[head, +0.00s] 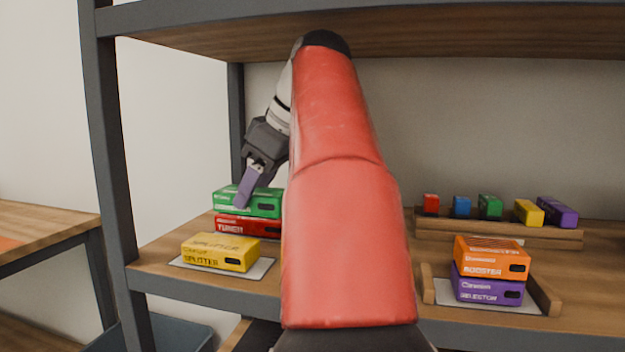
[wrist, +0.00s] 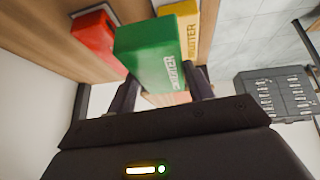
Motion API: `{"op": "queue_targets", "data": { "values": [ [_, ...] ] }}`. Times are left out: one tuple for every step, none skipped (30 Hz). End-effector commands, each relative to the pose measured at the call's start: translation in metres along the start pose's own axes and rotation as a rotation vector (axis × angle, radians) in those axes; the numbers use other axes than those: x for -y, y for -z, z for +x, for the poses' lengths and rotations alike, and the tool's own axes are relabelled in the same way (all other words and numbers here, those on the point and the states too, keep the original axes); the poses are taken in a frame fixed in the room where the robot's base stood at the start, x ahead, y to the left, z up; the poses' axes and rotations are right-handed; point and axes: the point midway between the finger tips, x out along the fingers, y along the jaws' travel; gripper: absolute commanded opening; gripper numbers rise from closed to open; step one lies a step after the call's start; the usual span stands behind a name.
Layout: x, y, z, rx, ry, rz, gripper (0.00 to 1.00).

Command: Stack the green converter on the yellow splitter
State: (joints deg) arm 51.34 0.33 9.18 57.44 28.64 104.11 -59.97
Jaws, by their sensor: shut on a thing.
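The green converter (head: 247,201) is a flat box, held between the fingers of my gripper (head: 246,192). In the wrist view the green converter (wrist: 152,55) fills the space between the dark fingertips (wrist: 165,90). In the head view it appears just above the red tuner box (head: 247,226); I cannot tell whether they touch. The yellow splitter (head: 220,252) lies flat on a pale mat nearer the shelf's front edge, its top bare. The splitter also shows in the wrist view (wrist: 183,22), partly hidden behind the green box.
An orange booster (head: 492,258) stands on a purple box (head: 488,286) between wooden rails at the right. Several small coloured blocks (head: 490,207) sit on a wooden ledge behind. A grey shelf post (head: 107,150) stands at the left, and an upper shelf (head: 420,30) is overhead.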

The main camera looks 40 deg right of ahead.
Motion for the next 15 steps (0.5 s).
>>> {"op": "queue_targets", "data": {
  "values": [
    [0.009, 0.013, 0.004, 0.000, 0.007, -0.007, 0.15],
    [0.013, 0.019, 0.007, 0.001, 0.009, -0.007, 0.15],
    [0.019, 0.025, 0.010, 0.002, 0.010, -0.008, 0.15],
    [0.022, 0.029, 0.012, 0.003, 0.012, -0.007, 0.15],
    [0.025, 0.033, 0.014, 0.004, 0.013, -0.008, 0.15],
    [0.028, 0.036, 0.016, 0.004, 0.014, -0.008, 0.15],
    [0.029, 0.038, 0.017, 0.004, 0.014, -0.007, 0.15],
    [0.031, 0.039, 0.018, 0.004, 0.014, -0.006, 0.15],
    [0.032, 0.040, 0.020, 0.004, 0.015, -0.006, 0.15],
    [0.032, 0.039, 0.021, 0.004, 0.015, -0.006, 0.15],
    [0.032, 0.039, 0.022, 0.005, 0.015, -0.005, 0.15],
    [0.032, 0.038, 0.024, 0.005, 0.015, -0.005, 0.15],
    [0.032, 0.037, 0.025, 0.005, 0.015, -0.005, 0.15],
    [0.033, 0.036, 0.026, 0.005, 0.015, -0.005, 0.15],
    [0.033, 0.034, 0.028, 0.005, 0.015, -0.005, 0.15]
  ]
}}
